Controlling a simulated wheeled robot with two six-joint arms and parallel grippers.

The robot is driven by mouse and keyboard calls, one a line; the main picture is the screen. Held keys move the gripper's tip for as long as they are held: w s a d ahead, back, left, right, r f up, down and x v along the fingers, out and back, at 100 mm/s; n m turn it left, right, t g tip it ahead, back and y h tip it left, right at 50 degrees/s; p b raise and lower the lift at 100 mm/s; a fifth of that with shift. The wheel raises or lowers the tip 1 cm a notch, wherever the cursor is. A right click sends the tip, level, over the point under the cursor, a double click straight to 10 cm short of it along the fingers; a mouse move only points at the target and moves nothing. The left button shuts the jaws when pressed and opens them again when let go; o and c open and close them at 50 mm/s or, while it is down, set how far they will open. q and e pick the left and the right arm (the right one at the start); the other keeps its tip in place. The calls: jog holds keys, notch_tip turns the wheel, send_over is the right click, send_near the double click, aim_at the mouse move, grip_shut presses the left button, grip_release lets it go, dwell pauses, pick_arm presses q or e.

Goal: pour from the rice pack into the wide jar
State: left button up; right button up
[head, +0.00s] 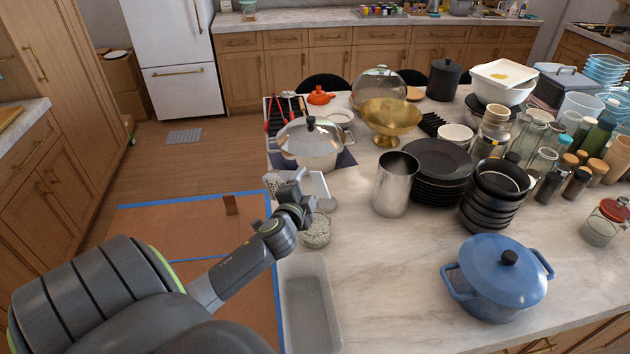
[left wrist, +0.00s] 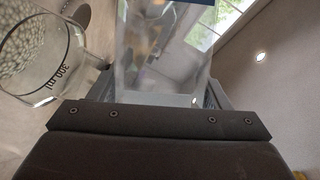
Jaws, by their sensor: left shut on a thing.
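My left gripper (head: 292,188) is shut on the rice pack (left wrist: 165,55), a clear, shiny pack with a blue patch at its top edge in the left wrist view. In the head view the gripper and wrist hide much of the pack, and its outline is hard to tell there. The wide jar (head: 317,233) is clear glass with whitish grains in it, on the counter just below and right of the gripper. It also shows at the left of the left wrist view (left wrist: 45,50), marked 300 ml, beside the pack. I cannot see grains falling. My right gripper is out of view.
A clear, empty-looking bin (head: 312,305) stands in front of the jar at the counter's left edge. A lidded steel pot (head: 312,150) is behind the gripper. A steel cylinder (head: 396,185) and black plates (head: 438,170) stand right. The counter between jar and blue pot (head: 495,280) is clear.

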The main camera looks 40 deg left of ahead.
pick_arm(q)
jog(key=shift+d+m+b, duration=0.1)
jog(key=shift+m+b, duration=0.2)
jog(key=shift+d+r+m, duration=0.1)
jog(key=shift+m, duration=0.2)
jog(key=shift+r, duration=0.15)
jog(key=shift+d+m+t+y+b, duration=0.2)
jog(key=shift+m+t+y+b, duration=0.1)
jog(key=shift+m+t+b, duration=0.15)
jog(key=shift+r+m, duration=0.15)
jog(key=shift+m, duration=0.2)
